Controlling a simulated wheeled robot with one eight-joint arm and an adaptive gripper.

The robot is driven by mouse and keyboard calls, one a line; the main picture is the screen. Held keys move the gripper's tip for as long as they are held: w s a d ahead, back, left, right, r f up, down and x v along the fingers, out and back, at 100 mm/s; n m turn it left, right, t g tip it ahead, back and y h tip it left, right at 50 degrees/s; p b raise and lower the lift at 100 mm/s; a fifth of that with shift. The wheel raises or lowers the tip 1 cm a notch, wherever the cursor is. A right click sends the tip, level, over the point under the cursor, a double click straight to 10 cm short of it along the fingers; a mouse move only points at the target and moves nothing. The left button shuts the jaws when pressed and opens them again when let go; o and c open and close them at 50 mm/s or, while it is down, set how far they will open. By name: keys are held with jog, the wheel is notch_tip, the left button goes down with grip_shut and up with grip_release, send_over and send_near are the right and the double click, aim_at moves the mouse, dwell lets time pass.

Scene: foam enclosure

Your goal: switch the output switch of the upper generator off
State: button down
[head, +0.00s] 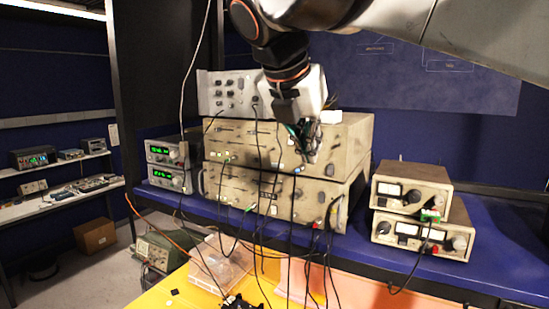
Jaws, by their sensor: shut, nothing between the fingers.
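Two wide beige units are stacked on the blue bench; the upper one (235,138) looks like the upper generator, above the lower one (232,188). Their front panels carry small knobs, switches and plugged cables. The output switch and its position are too small to tell. My gripper (312,155) is shut and empty, pointing down in front of the right part of the upper unit's front. It hides part of that panel; I cannot tell whether it touches it.
A grey instrument (228,92) sits on top of the stack. Small green-display units (167,152) stand left, and two beige meter boxes (411,188) right. Black cables (293,210) hang before the fronts. A clear box (222,257) stands on the yellow surface (182,289) below.

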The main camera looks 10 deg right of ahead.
aim_at(330, 170)
jog(key=w+r+p+x, duration=0.1)
jog(key=x, duration=0.5)
jog(key=d+p+x, duration=0.1)
jog(key=p+x, duration=0.1)
jog(key=x, duration=0.4)
jog(key=shift+w+d+r, duration=0.25)
jog(key=shift+w+r, duration=0.1)
jog(key=shift+w, duration=0.05)
jog(key=shift+f, duration=0.1)
jog(key=shift+w+d+f+t+h+b, duration=0.1)
jog(key=shift+f+t+h+b, duration=0.35)
jog(key=shift+b, duration=0.45)
jog(key=shift+r, duration=0.2)
